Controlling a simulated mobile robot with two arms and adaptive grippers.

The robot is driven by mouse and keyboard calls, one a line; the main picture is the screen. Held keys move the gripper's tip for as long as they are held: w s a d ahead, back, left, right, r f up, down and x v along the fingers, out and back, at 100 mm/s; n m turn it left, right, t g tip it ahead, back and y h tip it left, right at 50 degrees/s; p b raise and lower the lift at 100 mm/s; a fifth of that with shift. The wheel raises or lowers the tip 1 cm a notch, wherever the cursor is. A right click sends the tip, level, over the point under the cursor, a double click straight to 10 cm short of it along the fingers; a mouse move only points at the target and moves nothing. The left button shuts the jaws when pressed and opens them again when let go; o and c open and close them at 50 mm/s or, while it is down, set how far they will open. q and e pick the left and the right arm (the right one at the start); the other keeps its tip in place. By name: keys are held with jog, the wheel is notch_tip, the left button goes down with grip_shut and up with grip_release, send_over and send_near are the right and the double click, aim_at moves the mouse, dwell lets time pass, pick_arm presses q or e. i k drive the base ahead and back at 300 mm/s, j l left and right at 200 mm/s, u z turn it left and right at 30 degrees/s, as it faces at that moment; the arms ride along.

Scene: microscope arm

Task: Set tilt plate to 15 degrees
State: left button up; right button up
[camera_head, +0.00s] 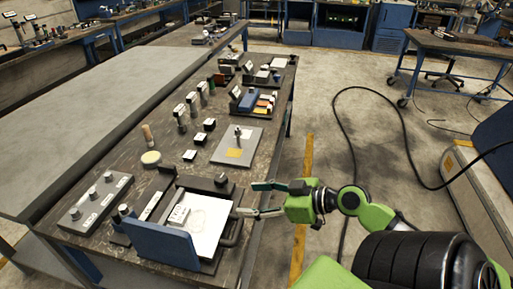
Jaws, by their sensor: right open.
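What looks like the tilt plate is a pale flat plate (207,236) on a dark base at the near end of the bench. A small white label block (179,213) is at its left part, and a blue panel (160,245) stands along its near side. A dark curved handle (235,232) is at its right side. I cannot read any angle from here. My right gripper (246,199) comes in from the right with its fingers spread. Its fingertips are close to the plate's right edge and the handle; I cannot tell if they touch. My left gripper is out of view.
A grey panel with several knobs (97,202) lies at the bench's near left. A grey plate with a yellow patch (246,136) lies farther back. Labelled blocks and a blue device (247,101) stand beyond. A black cable (345,130) lies on the floor at right.

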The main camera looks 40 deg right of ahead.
aim_at(207, 220)
jog(key=z, duration=1.15)
